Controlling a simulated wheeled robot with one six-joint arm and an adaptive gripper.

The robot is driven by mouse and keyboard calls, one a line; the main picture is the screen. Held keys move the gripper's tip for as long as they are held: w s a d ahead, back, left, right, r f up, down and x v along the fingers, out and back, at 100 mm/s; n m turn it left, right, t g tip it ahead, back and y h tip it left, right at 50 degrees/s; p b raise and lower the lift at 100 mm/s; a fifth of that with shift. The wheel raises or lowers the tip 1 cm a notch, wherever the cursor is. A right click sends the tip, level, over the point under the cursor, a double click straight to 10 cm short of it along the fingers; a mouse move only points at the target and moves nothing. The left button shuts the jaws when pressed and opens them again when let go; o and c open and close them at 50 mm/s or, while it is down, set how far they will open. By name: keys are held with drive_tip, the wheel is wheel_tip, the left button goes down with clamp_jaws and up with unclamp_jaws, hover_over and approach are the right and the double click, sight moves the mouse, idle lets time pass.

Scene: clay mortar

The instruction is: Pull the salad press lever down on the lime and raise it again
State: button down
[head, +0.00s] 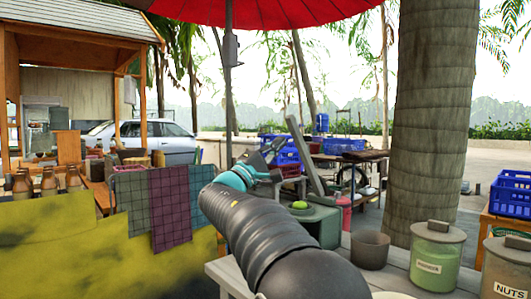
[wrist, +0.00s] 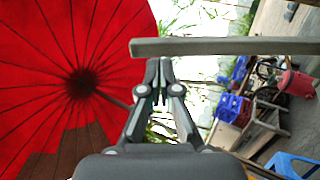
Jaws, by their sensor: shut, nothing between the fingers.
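The salad press (head: 322,221) is a green box-like stand on the pale counter, beyond my arm. Its long grey-green lever (head: 305,155) stands raised, leaning up and to the left. The lime (head: 299,205) sits on top of the press, below the lever. My gripper (head: 276,148) is shut and empty, to the left of the lever's upper part. In the wrist view the closed fingertips (wrist: 158,65) are right at the lever (wrist: 225,46), which runs across the picture. I cannot tell whether they touch it.
A grey cup (head: 370,249), a green-lidded jar (head: 436,255) and a nuts jar (head: 503,270) stand on the counter at the right. A tree trunk (head: 430,120) rises behind them. A red umbrella (head: 270,10) hangs overhead.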

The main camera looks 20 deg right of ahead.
sight(297, 125)
drive_tip(key=shift+p+x, duration=0.45)
drive_tip(key=shift+x, duration=1.6)
drive_tip(key=x, duration=0.6)
drive_tip(key=shift+r+p, duration=0.15)
drive_tip(key=shift+p, duration=0.25)
drive_tip(key=shift+d+r, duration=0.15)
